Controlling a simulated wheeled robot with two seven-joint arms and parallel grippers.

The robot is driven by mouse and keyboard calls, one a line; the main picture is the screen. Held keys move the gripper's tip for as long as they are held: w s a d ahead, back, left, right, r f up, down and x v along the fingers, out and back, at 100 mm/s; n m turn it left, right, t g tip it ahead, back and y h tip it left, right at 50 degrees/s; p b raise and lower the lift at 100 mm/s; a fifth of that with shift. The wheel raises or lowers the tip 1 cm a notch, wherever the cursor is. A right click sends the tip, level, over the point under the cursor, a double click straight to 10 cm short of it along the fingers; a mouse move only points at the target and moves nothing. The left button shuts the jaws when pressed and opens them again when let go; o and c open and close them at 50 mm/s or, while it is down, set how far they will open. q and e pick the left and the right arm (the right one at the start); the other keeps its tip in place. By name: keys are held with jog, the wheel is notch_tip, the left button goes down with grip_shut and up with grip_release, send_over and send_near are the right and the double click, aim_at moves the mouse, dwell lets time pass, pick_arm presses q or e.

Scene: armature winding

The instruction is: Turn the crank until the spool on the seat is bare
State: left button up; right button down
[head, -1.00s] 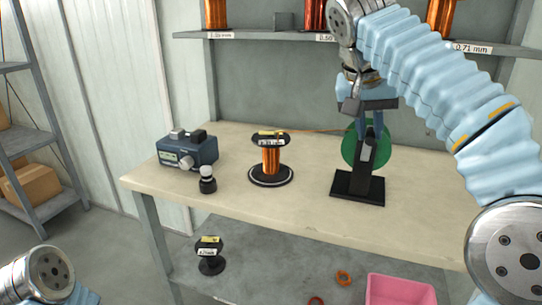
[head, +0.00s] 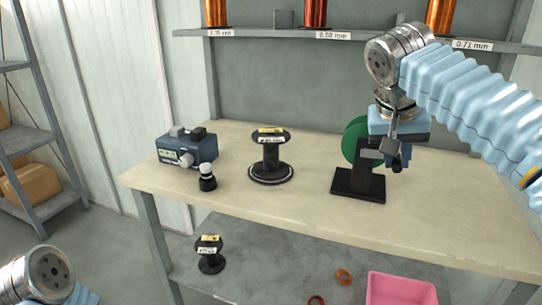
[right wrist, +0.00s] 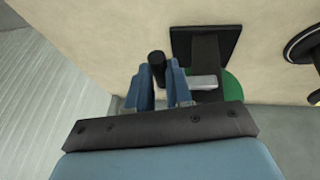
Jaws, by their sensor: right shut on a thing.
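The spool (head: 271,155) stands upright on its round seat (head: 271,177) in the middle of the bench. Its core is black and bare, with a yellow label on its top flange. The winder (head: 358,185) has a black stand and a green disc (head: 354,135). My right gripper (head: 400,160) is at the winder's right side, shut on the crank's black handle (right wrist: 157,65), which shows between the fingers in the right wrist view. Part of the crank is hidden behind the gripper in the head view. Only a link of my left arm shows at the lower left; its gripper is out of view.
Below are another bare spool (head: 210,255), a pink bin (head: 402,288) and orange rings (head: 343,276). Copper spools (head: 315,14) line the upper shelf.

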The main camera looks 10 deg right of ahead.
jog(key=w+a+f, duration=0.1)
jog(key=f, duration=0.1)
jog(key=a+f, duration=0.2)
jog(key=w+a+f+b, duration=0.1)
jog(key=f, duration=0.1)
jog(key=shift+w+a+f, duration=0.1)
jog(key=shift+w+a, duration=0.1)
jog(key=shift+w, duration=0.1)
pick_arm(q)
jog(key=shift+f, duration=1.4)
pick_arm(e)
jog(key=shift+w+a+f, duration=0.1)
jog(key=shift+w+a, duration=0.25)
jog(key=shift+a, duration=0.1)
jog(key=c, duration=0.9)
grip_release()
jog(key=shift+c, duration=0.2)
